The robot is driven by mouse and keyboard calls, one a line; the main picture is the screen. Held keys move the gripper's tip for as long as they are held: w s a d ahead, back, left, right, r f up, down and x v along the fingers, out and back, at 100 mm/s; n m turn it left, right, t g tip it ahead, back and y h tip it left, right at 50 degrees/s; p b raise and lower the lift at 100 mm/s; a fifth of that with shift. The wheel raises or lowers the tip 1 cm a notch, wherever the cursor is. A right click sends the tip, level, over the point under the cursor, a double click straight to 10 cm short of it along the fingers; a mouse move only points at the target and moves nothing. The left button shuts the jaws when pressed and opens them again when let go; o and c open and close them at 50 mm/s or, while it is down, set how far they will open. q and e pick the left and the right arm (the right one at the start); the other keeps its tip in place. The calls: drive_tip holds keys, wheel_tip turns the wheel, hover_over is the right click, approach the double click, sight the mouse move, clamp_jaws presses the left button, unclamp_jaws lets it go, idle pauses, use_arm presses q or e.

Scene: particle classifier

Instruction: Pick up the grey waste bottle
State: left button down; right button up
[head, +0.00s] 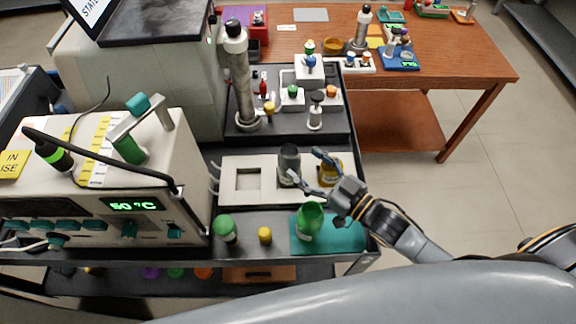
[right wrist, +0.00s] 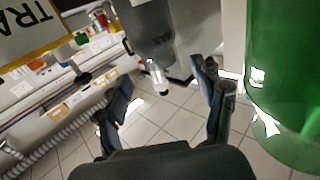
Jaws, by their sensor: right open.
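The grey waste bottle (head: 289,160) stands upright in the pale tray (head: 233,198) on the cart, right of the tray's square recess. My right gripper (head: 304,165) comes from the right and is open, its fingertips just right of the bottle. One finger is toward the back and one toward the front. My left gripper is not in view.
An amber bottle (head: 331,170) stands close behind my right gripper. A green container (head: 309,222) stands on a teal mat (head: 345,234) in front. A green bottle (head: 226,230) and small yellow bottle (head: 265,235) stand at the cart's front. A heater box (head: 110,205) is left.

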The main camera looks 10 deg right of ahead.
sight(297, 157)
drive_tip(key=p+x, duration=0.1)
drive_tip(key=x, duration=0.4)
drive_tip(key=shift+w+a, duration=0.15)
drive_tip(key=shift+w, duration=0.15)
drive_tip(key=shift+w+a, duration=0.1)
drive_tip(key=shift+w, duration=0.05)
drive_tip(key=shift+c, duration=0.6)
drive_tip(key=c, duration=1.1)
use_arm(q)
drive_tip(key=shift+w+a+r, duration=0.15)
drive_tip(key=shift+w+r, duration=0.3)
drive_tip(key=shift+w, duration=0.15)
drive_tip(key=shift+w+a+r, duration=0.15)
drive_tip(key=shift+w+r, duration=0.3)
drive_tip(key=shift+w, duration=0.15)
use_arm(e)
clamp_jaws()
